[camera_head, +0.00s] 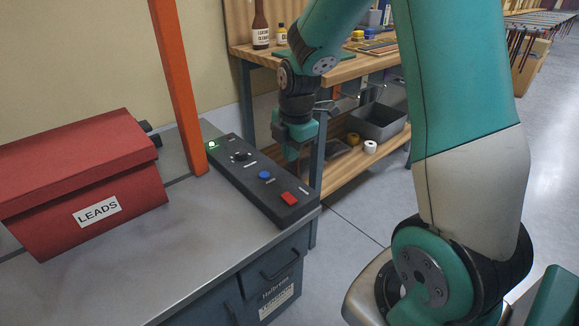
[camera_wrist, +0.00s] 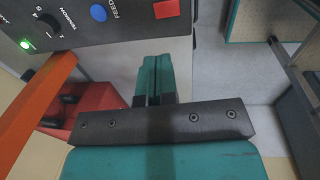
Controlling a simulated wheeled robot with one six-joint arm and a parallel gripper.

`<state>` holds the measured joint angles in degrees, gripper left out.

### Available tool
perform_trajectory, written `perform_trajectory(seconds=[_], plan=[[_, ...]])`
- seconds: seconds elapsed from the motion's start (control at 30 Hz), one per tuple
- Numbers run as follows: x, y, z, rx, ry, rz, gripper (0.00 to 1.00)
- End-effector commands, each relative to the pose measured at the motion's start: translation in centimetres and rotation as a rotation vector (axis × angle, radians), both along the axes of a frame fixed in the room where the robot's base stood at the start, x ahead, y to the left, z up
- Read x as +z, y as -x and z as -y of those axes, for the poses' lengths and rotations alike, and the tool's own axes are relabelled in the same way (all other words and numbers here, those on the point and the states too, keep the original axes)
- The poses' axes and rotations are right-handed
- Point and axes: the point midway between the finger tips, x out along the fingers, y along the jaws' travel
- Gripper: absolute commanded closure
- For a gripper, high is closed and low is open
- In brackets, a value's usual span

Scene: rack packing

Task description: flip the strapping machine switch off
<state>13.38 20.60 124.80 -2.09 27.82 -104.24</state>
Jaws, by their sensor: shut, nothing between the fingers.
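The strapping machine's dark control panel (camera_head: 258,187) lies on the grey bench, and it fills the upper left of the wrist view (camera_wrist: 115,30). At its far end a small green light (camera_head: 212,144) glows; it also glows in the wrist view (camera_wrist: 25,44). Whether this lit part is the switch itself is too small to tell. A tension knob (camera_head: 240,156), a blue feed button (camera_head: 264,175) and a red square button (camera_head: 289,198) follow along the panel. My gripper (camera_head: 291,156) is shut and empty, pointing down beside the panel, apart from it.
An orange post (camera_head: 180,90) rises beside the panel's lit end. A red box labelled LEADS (camera_head: 85,190) stands on the bench to the left. A wooden workbench (camera_head: 240,50) with bottles and a lower shelf holding a grey bin (camera_head: 378,121) stands behind my gripper.

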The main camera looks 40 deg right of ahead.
Motion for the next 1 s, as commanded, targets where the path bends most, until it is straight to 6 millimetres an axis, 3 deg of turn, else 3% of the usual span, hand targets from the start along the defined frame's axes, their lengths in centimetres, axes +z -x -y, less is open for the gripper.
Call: perform_trajectory(seconds=[0.3, 0.5, 0.7, 1.0], plan=[[-6.9, -0.7, -0.1, 0.000, -0.001, -0.006, 1.00], [-10.5, -1.2, -0.1, 0.000, -0.001, -0.003, 1.00], [-12.3, -1.4, -0.1, 0.000, 0.000, -0.002, 1.00], [-12.6, -1.5, -0.1, 0.000, 0.000, -0.001, 1.00]])
